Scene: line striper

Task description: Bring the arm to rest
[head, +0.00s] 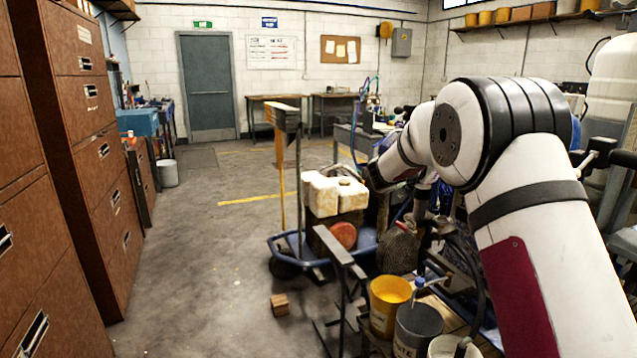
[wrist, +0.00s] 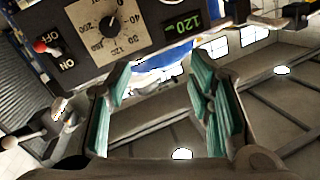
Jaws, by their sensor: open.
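My gripper (wrist: 160,105) shows in the wrist view with its two teal-padded fingers spread apart and nothing between them. Above the fingers in that view is a dark control panel with a round dial (wrist: 108,25), a red-tipped ON/OFF switch (wrist: 40,47) and a green display (wrist: 182,27) reading about 120. The fingers are apart from the dial as far as I can tell. In the head view my white arm (head: 540,210) reaches in from the right and bends toward the middle. My gripper is hidden or too unclear to make out there.
A small wooden block (head: 280,305) lies on the floor. Brown cabinets (head: 85,120) line the left; the floor between is mostly clear.

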